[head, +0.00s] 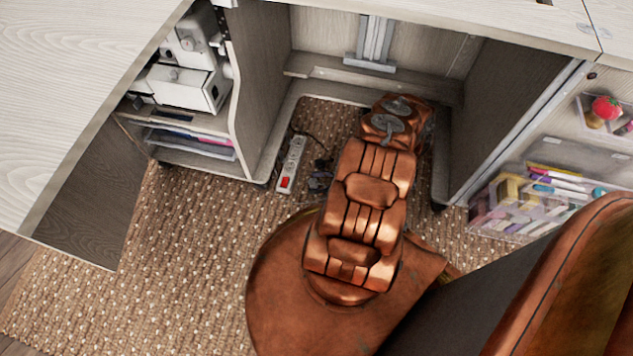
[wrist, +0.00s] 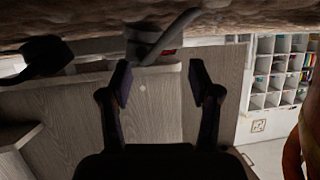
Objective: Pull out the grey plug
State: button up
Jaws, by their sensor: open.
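The white power strip (head: 291,160) lies on the carpet under the desk, with a red switch at its near end. In the wrist view the strip (wrist: 137,48) appears at the top, and a grey shape (wrist: 172,32), which looks like the grey plug with its cord, crosses it near the red switch. My gripper (wrist: 160,84) is open and empty, its two dark fingers apart, with the strip and grey shape beyond the fingertips. In the head view my copper arm hides most of the gripper, and I cannot pick out the grey plug there.
A black plug or adapter (wrist: 40,58) lies at the left in the wrist view. Wooden cabinet panels (head: 265,75) flank the space under the desk. A white sewing machine (head: 185,85) stands on the left shelf. A clear box of colourful supplies (head: 535,200) is at the right.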

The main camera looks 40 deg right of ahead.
notch_tip(320, 180, up, 4)
jog(key=shift+f+p, duration=0.15)
jog(key=shift+p, duration=0.45)
jog(key=w+b, duration=0.2)
jog(key=w, duration=0.2)
jog(key=w+a+b, duration=0.1)
jog(key=w+b, duration=0.2)
jog(key=w, duration=0.1)
jog(key=w+b, duration=0.3)
jog(key=w, duration=0.1)
jog(key=shift+w+a+f, duration=0.1)
jog(key=shift+w+a, duration=0.05)
jog(key=shift+a, duration=0.1)
jog(key=shift+w+a, duration=0.1)
jog(key=shift+w, duration=0.45)
jog(key=shift+s, duration=0.15)
